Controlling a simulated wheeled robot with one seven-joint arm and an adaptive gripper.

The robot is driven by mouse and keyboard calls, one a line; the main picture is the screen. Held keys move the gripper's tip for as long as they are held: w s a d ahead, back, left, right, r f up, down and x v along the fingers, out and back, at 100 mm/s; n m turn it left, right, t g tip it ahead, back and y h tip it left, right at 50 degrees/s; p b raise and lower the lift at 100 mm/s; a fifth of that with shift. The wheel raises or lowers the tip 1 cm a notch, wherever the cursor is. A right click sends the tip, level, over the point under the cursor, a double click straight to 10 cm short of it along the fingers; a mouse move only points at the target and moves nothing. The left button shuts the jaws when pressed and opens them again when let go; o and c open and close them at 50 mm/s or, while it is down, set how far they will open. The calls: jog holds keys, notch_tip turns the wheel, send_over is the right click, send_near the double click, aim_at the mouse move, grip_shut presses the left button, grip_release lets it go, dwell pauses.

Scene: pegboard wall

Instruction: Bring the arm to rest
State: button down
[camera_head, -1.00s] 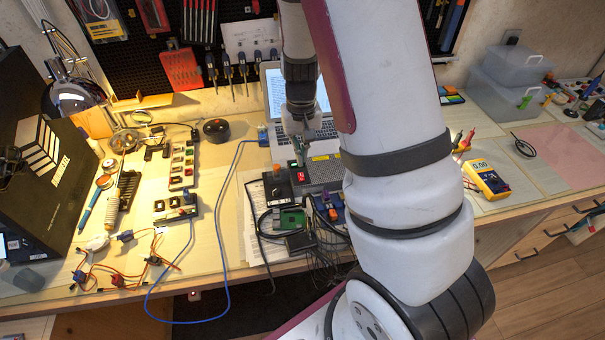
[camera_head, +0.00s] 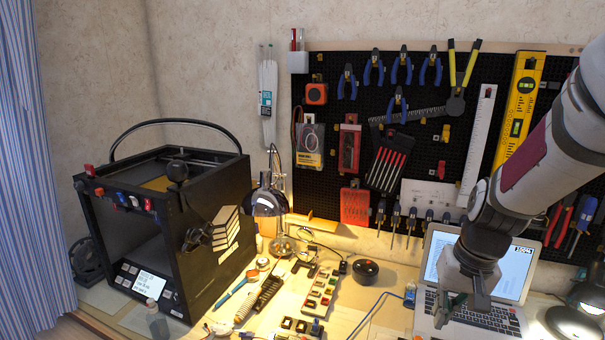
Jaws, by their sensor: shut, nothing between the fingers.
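My arm (camera_head: 545,150) enters from the right edge and reaches down and to the left across the right part of the pegboard. My gripper (camera_head: 446,318) hangs at its end, in front of the open laptop (camera_head: 500,318) on the bench. The gripper points down, its fingers are shut, and no held object shows between them. It overlaps the laptop's keyboard in the picture; whether it touches cannot be told. The rest of my arm is out of the frame.
The black pegboard (camera_head: 335,120) behind holds pliers, screwdrivers, a ruler and a yellow level (camera_head: 519,110). A black 3D printer (camera_head: 165,235) stands at the left. A lamp (camera_head: 268,203), a round black puck (camera_head: 365,271) and small parts fill the bench between.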

jog(key=s+a+r+n+t, duration=0.1)
jog(key=s+a+r, duration=0.1)
jog(key=s+r, duration=0.2)
jog(key=s+a+r+n+t, duration=0.1)
jog(key=s+a+r, duration=0.1)
jog(key=s+r, duration=0.3)
jog(key=s+a+r+n+t+h, duration=0.1)
jog(key=s+a+r, duration=0.2)
jog(key=s+r, duration=0.2)
jog(key=s, duration=0.3)
